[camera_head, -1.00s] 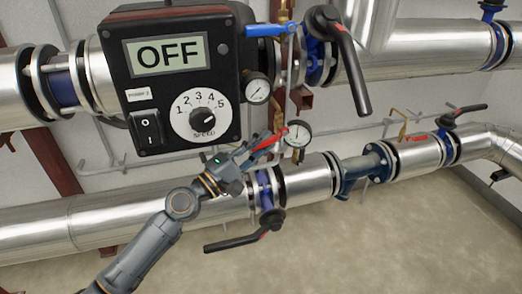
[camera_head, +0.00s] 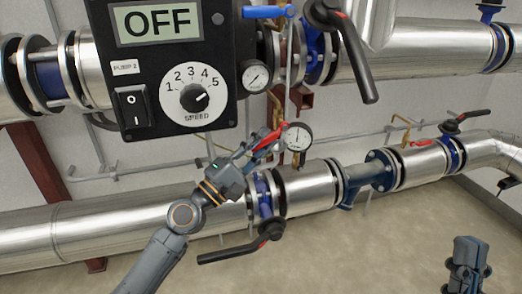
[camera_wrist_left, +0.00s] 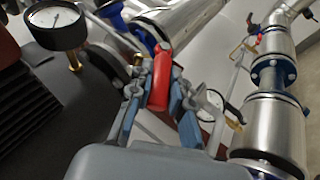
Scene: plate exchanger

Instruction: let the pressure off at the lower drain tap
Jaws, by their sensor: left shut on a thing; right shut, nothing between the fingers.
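My left gripper (camera_head: 262,147) is shut on a red lever (camera_head: 272,139) beside the lower pressure gauge (camera_head: 298,137), above the lower pipe. In the left wrist view the red lever (camera_wrist_left: 160,78) stands up between the two fingers of my left gripper (camera_wrist_left: 158,103). The fingers hide the lever's lower part and the tap body. The lower gauge's needle is too small to read. A second small red lever (camera_head: 422,143) sits on the lower pipe further right. My right gripper (camera_head: 467,264) is at the bottom right, shut and empty, over the floor.
The pump box (camera_head: 170,65) reads OFF and hangs left above my left arm. An upper gauge (camera_head: 256,76) and a blue lever (camera_head: 266,12) are above. Black-handled valves hang below (camera_head: 240,250) and above (camera_head: 345,50). The floor at the right is clear.

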